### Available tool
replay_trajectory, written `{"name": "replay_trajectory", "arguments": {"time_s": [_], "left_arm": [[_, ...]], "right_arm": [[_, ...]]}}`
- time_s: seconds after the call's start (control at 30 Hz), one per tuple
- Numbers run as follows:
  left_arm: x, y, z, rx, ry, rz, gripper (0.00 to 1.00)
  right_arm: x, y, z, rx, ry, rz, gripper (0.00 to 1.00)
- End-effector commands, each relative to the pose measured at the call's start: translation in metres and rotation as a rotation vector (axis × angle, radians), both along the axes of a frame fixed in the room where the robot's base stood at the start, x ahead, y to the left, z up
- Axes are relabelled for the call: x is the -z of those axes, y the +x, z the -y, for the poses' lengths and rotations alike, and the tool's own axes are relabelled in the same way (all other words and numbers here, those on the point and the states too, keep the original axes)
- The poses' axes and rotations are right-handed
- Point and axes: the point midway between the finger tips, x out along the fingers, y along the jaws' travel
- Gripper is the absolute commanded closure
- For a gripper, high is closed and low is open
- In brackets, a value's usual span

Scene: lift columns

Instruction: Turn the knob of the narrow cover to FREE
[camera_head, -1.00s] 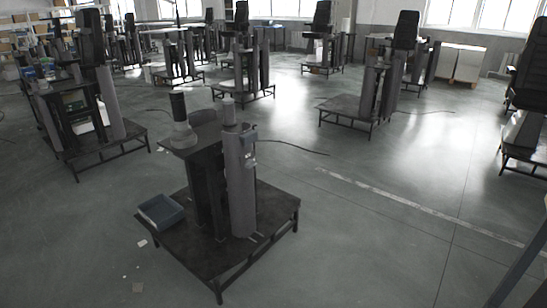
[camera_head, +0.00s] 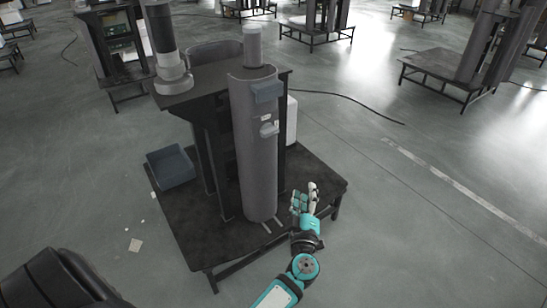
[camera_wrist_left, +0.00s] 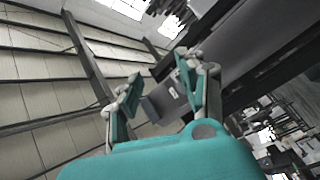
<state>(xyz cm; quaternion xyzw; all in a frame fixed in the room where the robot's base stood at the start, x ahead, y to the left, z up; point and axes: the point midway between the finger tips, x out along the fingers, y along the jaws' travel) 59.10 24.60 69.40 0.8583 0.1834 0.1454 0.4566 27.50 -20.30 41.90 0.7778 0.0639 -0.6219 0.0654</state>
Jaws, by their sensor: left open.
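The narrow cover (camera_head: 254,165) is a tall, grey, rounded upright on the near side of the lift column. On its upper part are a blue-grey box (camera_head: 268,91) and, below it, a small pale fitting (camera_head: 269,129) that looks like the knob. Its setting is too small to read. My left gripper (camera_head: 305,192), teal with pale fingers, is beside the lower cover to its right, below the knob's height and apart from it in the picture. In the left wrist view, its fingers (camera_wrist_left: 158,95) are spread and empty. A grey boxy part (camera_wrist_left: 168,101) with a white label shows beyond them.
The column stands on a low dark platform (camera_head: 180,228) holding a blue-grey bin (camera_head: 170,166). A dark tabletop (camera_head: 205,82) carries a dark cylinder on a pale base (camera_head: 165,50). Other stations stand behind. The floor to the right is open, with a cable (camera_head: 350,100) on it.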

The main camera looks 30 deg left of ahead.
Motion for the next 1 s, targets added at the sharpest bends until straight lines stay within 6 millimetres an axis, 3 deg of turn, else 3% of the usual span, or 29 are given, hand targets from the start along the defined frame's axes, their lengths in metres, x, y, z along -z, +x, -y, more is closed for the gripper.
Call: {"name": "replay_trajectory", "arguments": {"time_s": [0.03,0.1,0.2,0.43,0.63,1.0], "left_arm": [[-0.011,0.0,-0.016,-0.083,-0.107,0.089,0.6],[-0.034,-0.005,-0.035,-0.172,-0.245,0.169,0.6],[-0.052,-0.012,-0.05,-0.248,-0.396,0.234,0.6],[-0.065,-0.013,-0.064,-0.291,-0.514,0.268,0.6],[-0.065,0.012,-0.089,-0.291,-0.511,0.269,0.6],[-0.064,0.069,-0.146,-0.29,-0.51,0.268,0.6]], "right_arm": [[0.001,0.006,-0.001,0.002,0.003,0.017,0.6],[-0.019,0.01,-0.001,0.004,0.002,0.03,0.6],[-0.042,0.011,0.0,0.007,0.003,0.041,0.6],[-0.067,0.01,0.0,0.009,0.004,0.051,0.6],[-0.082,0.008,0.001,0.011,0.003,0.061,0.6],[-0.128,-0.005,0.003,0.013,0.005,0.086,0.6]]}}
